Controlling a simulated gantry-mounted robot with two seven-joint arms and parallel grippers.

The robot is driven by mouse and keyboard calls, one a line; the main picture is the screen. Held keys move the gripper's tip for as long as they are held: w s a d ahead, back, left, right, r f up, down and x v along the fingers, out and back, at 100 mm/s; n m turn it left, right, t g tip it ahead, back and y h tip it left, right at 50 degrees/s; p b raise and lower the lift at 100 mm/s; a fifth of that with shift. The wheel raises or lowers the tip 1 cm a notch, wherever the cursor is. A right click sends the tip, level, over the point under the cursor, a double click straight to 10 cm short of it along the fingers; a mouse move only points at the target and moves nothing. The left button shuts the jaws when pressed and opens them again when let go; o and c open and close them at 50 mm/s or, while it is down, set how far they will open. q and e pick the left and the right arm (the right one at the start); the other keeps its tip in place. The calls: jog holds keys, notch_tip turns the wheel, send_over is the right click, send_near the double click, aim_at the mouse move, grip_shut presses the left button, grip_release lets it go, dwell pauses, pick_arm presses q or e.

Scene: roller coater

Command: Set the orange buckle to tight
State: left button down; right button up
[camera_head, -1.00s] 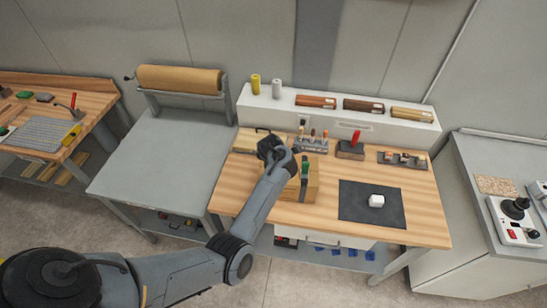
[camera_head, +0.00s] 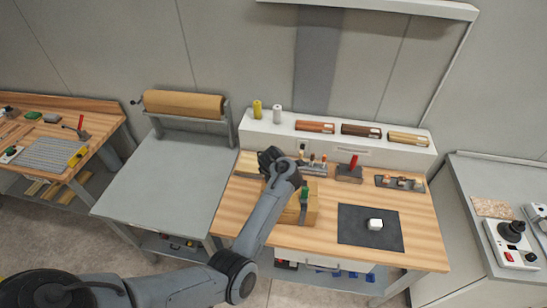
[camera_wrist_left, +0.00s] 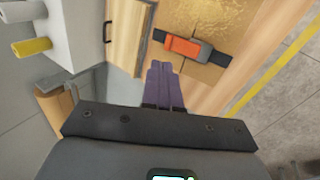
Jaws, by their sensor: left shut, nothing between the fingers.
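The orange buckle (camera_wrist_left: 183,46) sits on a dark strap (camera_wrist_left: 218,59) that runs over a tan block (camera_wrist_left: 190,18) in the left wrist view. In the head view the block (camera_head: 312,208) stands on the wooden bench, partly behind my arm, and the orange buckle is not visible there. My left gripper (camera_wrist_left: 160,66) is shut and empty. Its purple fingertips appear close beside the buckle; I cannot tell whether they touch it or the block. The gripper also shows in the head view (camera_head: 270,158). My right gripper is out of view.
A brush holder (camera_head: 314,167) and a red-handled tool (camera_head: 353,163) stand behind the block. A wooden board with a handle (camera_wrist_left: 128,35) lies beside the block.

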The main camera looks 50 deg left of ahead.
pick_arm(q)
notch_tip(320, 180, up, 7)
jog(key=p, duration=0.1)
dwell(0.6)
jog(key=s+a+f+m+g+y, duration=0.1)
jog(key=s+f+m+g, duration=0.2)
jog(key=s+f, duration=1.55)
jog(key=s+d+m+t, duration=0.1)
jog(key=s+d+m, duration=0.5)
jog(key=s+m, duration=0.15)
jog(key=s+d+r+m+h, duration=0.2)
jog(key=s+d+r+m, duration=0.1)
jog(key=d+r+m, duration=0.4)
jog(key=s+d+r+m+t+h, duration=0.1)
jog(key=s+d+r+m+h, duration=0.1)
jog(key=d+r+m, duration=0.5)
jog(key=s+d+m+p, duration=0.1)
jog(key=d+m, duration=0.2)
jog(key=d, duration=0.2)
jog(key=shift+r+m+t+h, duration=0.25)
jog(key=shift+m+t+h, duration=0.05)
jog(key=shift+m+h, duration=0.1)
jog(key=shift+d, duration=0.1)
